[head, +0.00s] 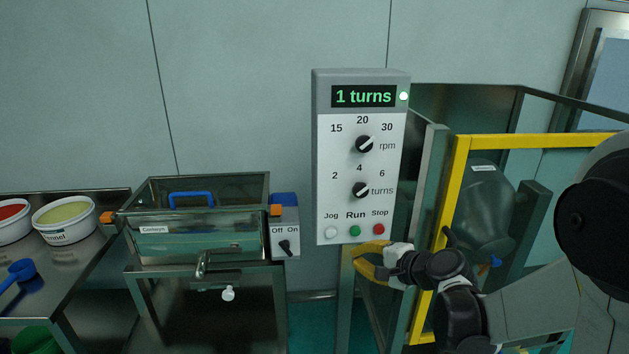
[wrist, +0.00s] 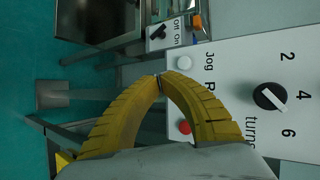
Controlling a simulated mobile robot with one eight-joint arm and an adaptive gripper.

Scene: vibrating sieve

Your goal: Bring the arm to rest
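My gripper (head: 359,257) is in front of the lower edge of the grey control panel (head: 334,155), just below its buttons. In the wrist view, its two yellow fingers (wrist: 161,82) arch together and meet at the tips, with nothing visible between them. The fingers hide the green Run button in that view. In the head view, the white Jog (head: 331,233), green Run (head: 355,231) and red Stop (head: 380,230) buttons all show. I cannot tell whether the fingers touch the panel. The display (head: 364,96) reads "1 turns", with a bright light beside it.
A yellow-framed enclosure (head: 458,190) with a dark vessel (head: 484,210) stands right of the panel, close to my arm. Left are a metal tank (head: 160,246) with an Off/On switch box (head: 285,235), and a bench with tubs (head: 64,219) and a blue scoop (head: 18,272).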

